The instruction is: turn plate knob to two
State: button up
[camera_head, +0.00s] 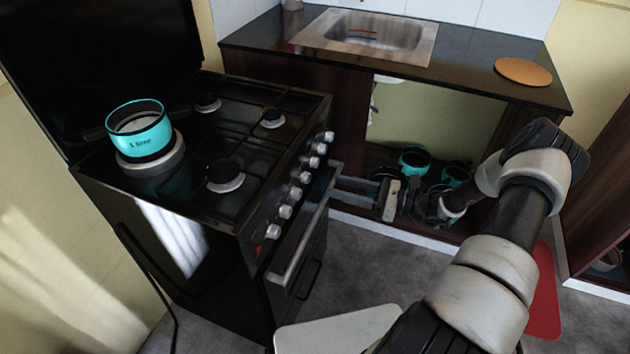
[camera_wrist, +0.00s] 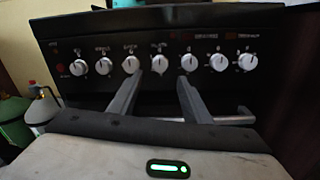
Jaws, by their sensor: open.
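A black stove (camera_head: 262,155) stands left of centre, with a row of several white knobs (camera_head: 295,193) along its front panel. In the wrist view the knobs face me, each with markings above it too blurred to read. My gripper (camera_head: 338,184) is in front of the panel, its two fingers spread and pointing at the knobs. In the wrist view the middle knob (camera_wrist: 159,64) shows between the open fingertips (camera_wrist: 159,80), and nothing is held. I cannot tell which knob is the plate knob, nor whether the fingers touch one.
A teal pot (camera_head: 140,130) sits on a pale round plate (camera_head: 152,166) at the stove's left. The oven handle (camera_head: 297,243) runs below the knobs. A sink (camera_head: 370,38) is in the counter behind. Teal pots (camera_head: 414,158) stand on the shelf below it.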

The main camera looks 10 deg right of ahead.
aim_at(310, 179)
jog(key=x, duration=0.8)
jog(key=shift+w, duration=0.1)
jog(key=c, duration=1)
